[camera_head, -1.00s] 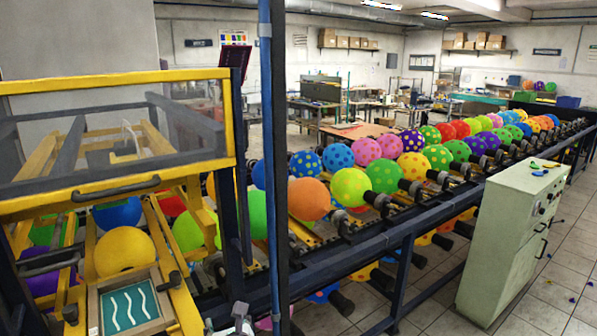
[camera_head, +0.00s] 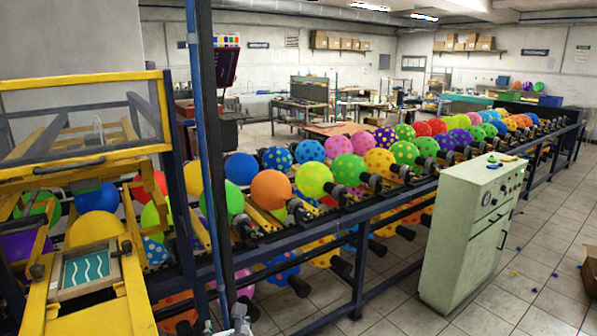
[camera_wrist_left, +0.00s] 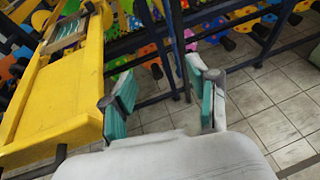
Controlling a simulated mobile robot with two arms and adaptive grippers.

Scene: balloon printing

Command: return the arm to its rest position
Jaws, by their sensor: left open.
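My left gripper (camera_head: 236,327) shows only as a small part at the bottom edge of the head view, in front of the balloon line. In the left wrist view the left gripper (camera_wrist_left: 163,95) is open, with teal pads on its two fingers and nothing between them. Tiled floor and a dark frame post show beyond the fingers. A yellow panel (camera_wrist_left: 55,95) of the printing machine lies left of the fingers; I see no clear contact. My right gripper is not in view.
The yellow printing frame (camera_head: 80,171) with its teal screen (camera_head: 87,268) stands at the left. A long rack of colourful balloons (camera_head: 313,180) runs back to the right. A pale green control cabinet (camera_head: 462,245) stands in front of it. Tiled floor (camera_head: 530,300) is open at the right.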

